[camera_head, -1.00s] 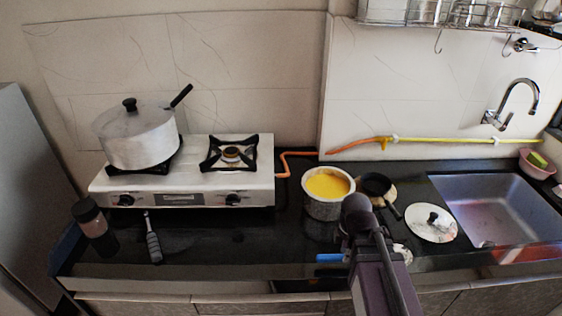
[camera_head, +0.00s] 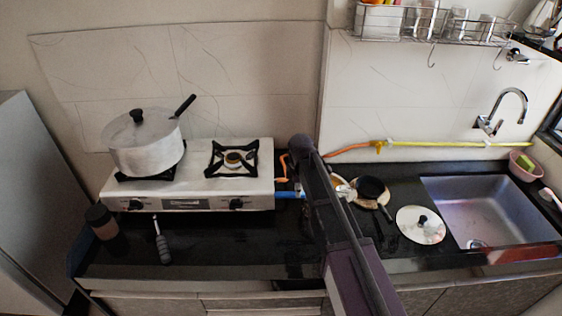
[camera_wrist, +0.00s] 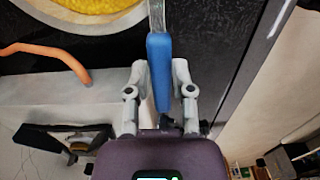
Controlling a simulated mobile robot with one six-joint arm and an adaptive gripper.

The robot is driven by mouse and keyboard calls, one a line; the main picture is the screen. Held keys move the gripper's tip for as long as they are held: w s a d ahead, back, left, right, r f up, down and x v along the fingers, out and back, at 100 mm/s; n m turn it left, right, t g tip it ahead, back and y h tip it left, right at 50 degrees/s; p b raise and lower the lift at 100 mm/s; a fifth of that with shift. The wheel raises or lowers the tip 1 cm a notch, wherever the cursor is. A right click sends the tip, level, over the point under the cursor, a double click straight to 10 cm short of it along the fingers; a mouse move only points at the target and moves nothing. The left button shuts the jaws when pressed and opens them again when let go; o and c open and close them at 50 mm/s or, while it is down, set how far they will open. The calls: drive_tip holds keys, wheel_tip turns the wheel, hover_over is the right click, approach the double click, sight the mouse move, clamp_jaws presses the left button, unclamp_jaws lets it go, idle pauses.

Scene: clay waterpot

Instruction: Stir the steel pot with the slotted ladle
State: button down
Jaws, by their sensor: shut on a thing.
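My gripper (camera_wrist: 160,75) is shut on the blue handle of the slotted ladle (camera_wrist: 159,52). The ladle's clear or metal shaft runs out of the top of the wrist view, so its slotted head is hidden. In the head view the blue handle (camera_head: 290,194) shows just left of my arm, near the stove's right end. The steel pot with yellow contents (camera_wrist: 105,24) is partly in the wrist view, at the top left, beside the shaft. In the head view my arm hides most of that pot. I cannot tell whether the ladle's head is inside it.
The white gas stove (camera_head: 185,192) carries a lidded pot (camera_head: 147,150) on its left burner. A small black pan (camera_head: 371,188), a lid (camera_head: 421,225) and the sink (camera_head: 485,205) are to the right. A grey-handled utensil (camera_head: 163,248) and a jar (camera_head: 101,222) stand or lie in front.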

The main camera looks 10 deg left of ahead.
drive_tip(key=w+a+r+p, duration=0.2)
drive_tip(key=w+a+r, duration=0.1)
drive_tip(key=a, duration=0.4)
drive_tip(key=shift+w+a+r+p, duration=0.3)
drive_tip(key=shift+w+p, duration=0.05)
drive_tip(key=shift+w, duration=0.45)
drive_tip(key=shift+d+r, duration=0.1)
drive_tip(key=shift+r, duration=0.05)
